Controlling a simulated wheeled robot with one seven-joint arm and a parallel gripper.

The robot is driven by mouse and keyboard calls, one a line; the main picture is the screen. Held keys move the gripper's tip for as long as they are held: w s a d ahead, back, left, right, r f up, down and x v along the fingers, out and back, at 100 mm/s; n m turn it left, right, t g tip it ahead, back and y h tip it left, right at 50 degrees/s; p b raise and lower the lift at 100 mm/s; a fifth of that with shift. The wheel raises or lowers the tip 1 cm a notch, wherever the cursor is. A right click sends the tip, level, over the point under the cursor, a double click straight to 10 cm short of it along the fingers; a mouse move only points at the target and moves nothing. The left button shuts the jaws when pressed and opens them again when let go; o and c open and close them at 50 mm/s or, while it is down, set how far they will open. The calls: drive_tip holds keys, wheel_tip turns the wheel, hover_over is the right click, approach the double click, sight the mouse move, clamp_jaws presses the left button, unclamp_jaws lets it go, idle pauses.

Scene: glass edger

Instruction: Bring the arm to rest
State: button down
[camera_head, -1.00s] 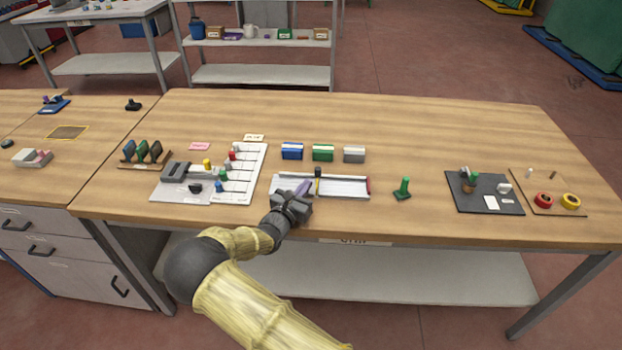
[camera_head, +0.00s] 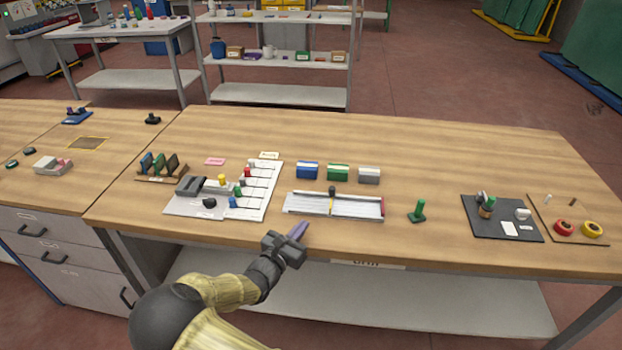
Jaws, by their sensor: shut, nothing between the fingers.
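My gripper (camera_head: 298,231) is at the front edge of the wooden workbench (camera_head: 440,160), low in the middle of the picture. Its purple-tinted fingers are together, with nothing seen between them. The arm, in a yellow sleeve with a dark joint, comes up from the bottom of the picture. The gripper is in front of a white tray (camera_head: 350,213) with a dark-knobbed upright piece (camera_head: 332,192) on it, and appears apart from both.
A grey-white board (camera_head: 262,207) with coloured pegs lies left of the tray. Blue (camera_head: 307,170), green (camera_head: 338,173) and grey (camera_head: 369,176) boxes stand behind. A green stamp-like piece (camera_head: 418,212) and a dark mat (camera_head: 478,221) are to the right. Bare bench lies between.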

drive_tip(key=d+m+g, duration=0.1)
drive_tip(key=d, duration=0.1)
drive_tip(key=d+m+g+h, duration=0.1)
drive_tip(key=d, duration=0.1)
drive_tip(key=d+r+m+g+h+p, duration=0.1)
drive_tip(key=d+m, duration=0.1)
drive_tip(key=d, duration=0.1)
drive_tip(key=shift+s+g, duration=0.3)
drive_tip(key=shift+s, duration=0.05)
drive_tip(key=s+d+r+m+g+y+p, duration=0.1)
drive_tip(key=s+d+m+g+p, duration=0.1)
drive_tip(key=s+d+m+g, duration=0.4)
drive_tip(key=s+d+r+m+g+p, duration=0.1)
drive_tip(key=s+d+m+g, duration=0.3)
drive_tip(key=d+m, duration=0.3)
drive_tip(key=s+d+r+m+y+p, duration=0.2)
drive_tip(key=s+r+m+y, duration=0.2)
drive_tip(key=r+m, duration=0.3)
drive_tip(key=s+d+r+m+y+p, duration=0.2)
drive_tip(key=s+r+m+y, duration=0.2)
drive_tip(key=s+r+m, duration=0.3)
drive_tip(key=shift+s+y+p, duration=0.2)
drive_tip(key=shift+y+p, duration=0.1)
drive_tip(key=shift+p, duration=0.05)
drive_tip(key=shift+r, duration=0.1)
